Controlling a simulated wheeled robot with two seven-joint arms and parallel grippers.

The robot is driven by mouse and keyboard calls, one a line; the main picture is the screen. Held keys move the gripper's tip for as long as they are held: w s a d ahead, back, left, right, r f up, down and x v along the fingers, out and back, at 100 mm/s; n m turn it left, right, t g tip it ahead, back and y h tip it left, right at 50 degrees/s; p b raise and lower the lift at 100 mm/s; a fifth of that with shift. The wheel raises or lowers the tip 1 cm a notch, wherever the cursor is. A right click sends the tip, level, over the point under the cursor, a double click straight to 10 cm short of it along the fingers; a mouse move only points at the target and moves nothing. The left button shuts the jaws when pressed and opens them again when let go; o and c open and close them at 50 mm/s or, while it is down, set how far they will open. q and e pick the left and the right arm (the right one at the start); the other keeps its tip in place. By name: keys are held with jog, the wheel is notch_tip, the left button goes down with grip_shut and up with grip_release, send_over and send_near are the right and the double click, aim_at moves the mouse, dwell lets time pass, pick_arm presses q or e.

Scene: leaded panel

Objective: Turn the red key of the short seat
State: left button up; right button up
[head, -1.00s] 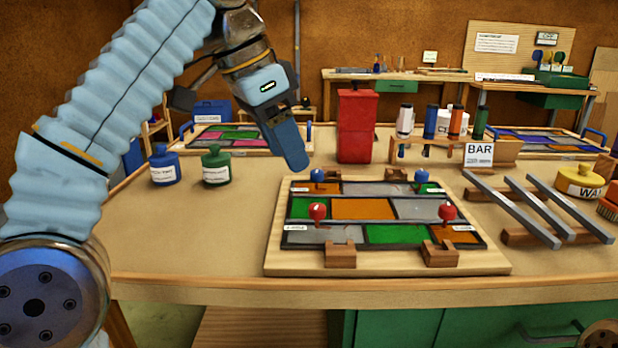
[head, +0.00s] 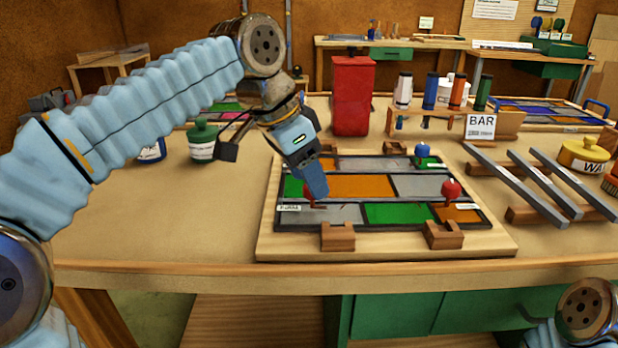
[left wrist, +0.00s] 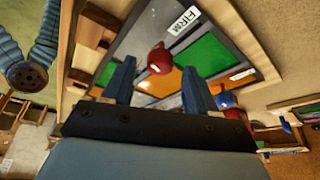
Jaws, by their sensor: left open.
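The leaded panel lies on a pale wooden board (head: 390,248), with two red keys and a blue key (head: 422,150) showing in the head view. The left red key (head: 307,193) is partly hidden by my left gripper (head: 317,190), which points down at it. In the left wrist view the open fingers (left wrist: 159,72) stand on either side of a red key (left wrist: 160,60), with no clear contact. A label by it reads "FIRM" (left wrist: 185,18). The right red key (head: 451,188) stands clear. I cannot read which seat is the short one. My right gripper is out of view.
Two wooden blocks (head: 338,237) (head: 444,235) sit at the board's front edge. A red container (head: 352,98) stands behind the panel, with a rack of bottles beside it. Grey bars (head: 515,185) lie on wooden supports at right. The bench's left front is clear.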

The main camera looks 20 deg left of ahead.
pick_arm(q)
jog(key=shift+w+d+f, duration=0.15)
jog(key=shift+d+f, duration=0.05)
jog(key=shift+f, duration=0.4)
jog(key=c, duration=1)
jog(key=shift+c, duration=0.2)
